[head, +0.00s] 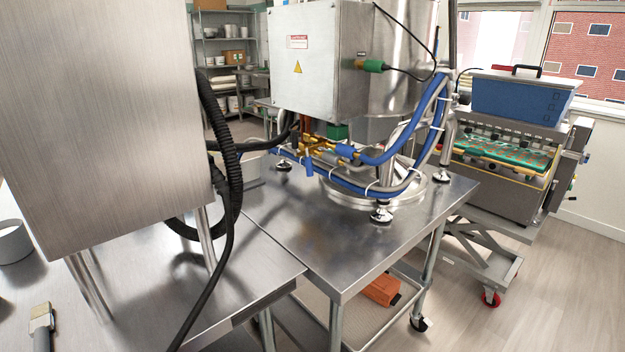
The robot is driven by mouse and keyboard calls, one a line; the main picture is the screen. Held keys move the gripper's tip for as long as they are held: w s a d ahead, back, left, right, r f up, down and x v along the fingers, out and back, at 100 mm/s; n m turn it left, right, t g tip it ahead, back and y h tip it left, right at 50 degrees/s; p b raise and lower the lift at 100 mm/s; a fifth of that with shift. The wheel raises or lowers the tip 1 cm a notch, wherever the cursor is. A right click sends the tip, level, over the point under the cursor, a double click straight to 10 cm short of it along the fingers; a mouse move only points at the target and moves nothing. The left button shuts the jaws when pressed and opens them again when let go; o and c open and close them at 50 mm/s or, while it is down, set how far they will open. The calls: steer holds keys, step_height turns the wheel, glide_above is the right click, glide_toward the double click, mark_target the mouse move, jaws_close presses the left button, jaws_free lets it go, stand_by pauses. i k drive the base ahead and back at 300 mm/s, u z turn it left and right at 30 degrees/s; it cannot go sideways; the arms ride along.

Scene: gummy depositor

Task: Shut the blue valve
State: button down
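A cluster of brass valves and fittings (318,145) sits at the left end of the blue hoses, under the steel control box. A small blue part (309,160), which looks like a valve handle, points down below the brass. Another blue piece (346,151) sits where the upper hose meets the brass. The parts are small here, so I cannot tell which is the blue valve's handle or whether the valve is open or shut. My gripper is not in view.
Blue hoses (405,145) loop around the steel hopper on the steel table (335,255). A large steel box (100,110) and black corrugated hoses (232,165) stand at left. A brush (41,325) lies at front left. The floor at right (555,295) is clear.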

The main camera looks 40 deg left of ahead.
mark_target(307, 158)
steer(key=k, duration=0.95)
steer(key=u, duration=0.7)
steer(key=i, duration=1.75)
steer(key=z, duration=0.35)
